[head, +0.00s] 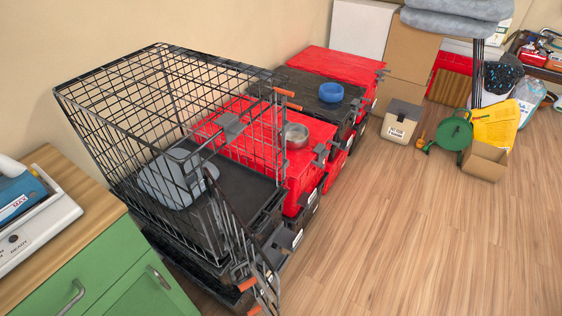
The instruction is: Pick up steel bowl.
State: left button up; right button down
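The steel bowl (296,136) is small, silvery and round. It stands upright on the lid of a red tote (255,150), just right of the wire crate, close to the tote's front edge. Its rim and right side show clearly. Neither of my grippers shows in the head view, so nothing of mine is seen near the bowl.
A black wire crate (110,111) with an open door stands left of the bowl. A blue bowl (331,92) sits on a black tote (305,90) behind. A green cabinet (120,270) is at lower left.

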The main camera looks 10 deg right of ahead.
aim_at(297, 138)
jog(key=i+l+u, duration=0.1)
jog(key=l+u, duration=0.2)
jog(key=u, duration=0.2)
jog(key=l+u, duration=0.45)
jog(key=i+j, duration=0.05)
jog(key=j, duration=0.05)
